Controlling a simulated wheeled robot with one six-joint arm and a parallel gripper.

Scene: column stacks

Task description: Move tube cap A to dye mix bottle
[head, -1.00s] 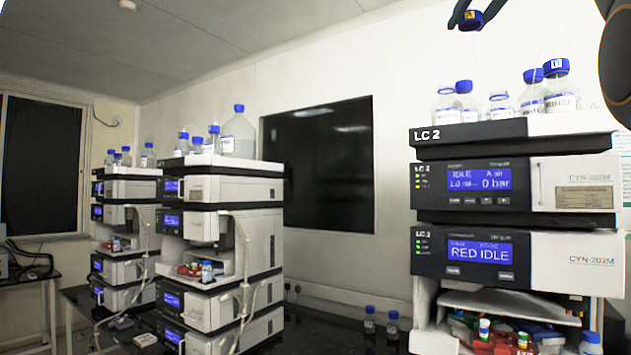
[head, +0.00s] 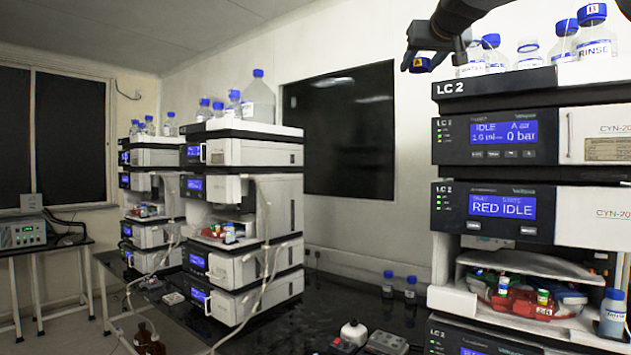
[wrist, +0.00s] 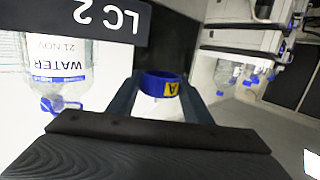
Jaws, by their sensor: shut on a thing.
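My gripper (head: 418,60) is at the upper right of the head view, shut on tube cap A (wrist: 160,84). The cap is a blue ring with a yellow label reading A. In the wrist view it sits between the two dark fingers; in the head view it hangs in the air, left of the LC 2 stack top in the picture. No label that I can read says dye mix, so I cannot tell which bottle that is.
The LC 2 stack (head: 490,92) carries several bottles, including a water bottle (wrist: 60,62) and a rinse bottle (head: 597,35). Two more instrument stacks stand left.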

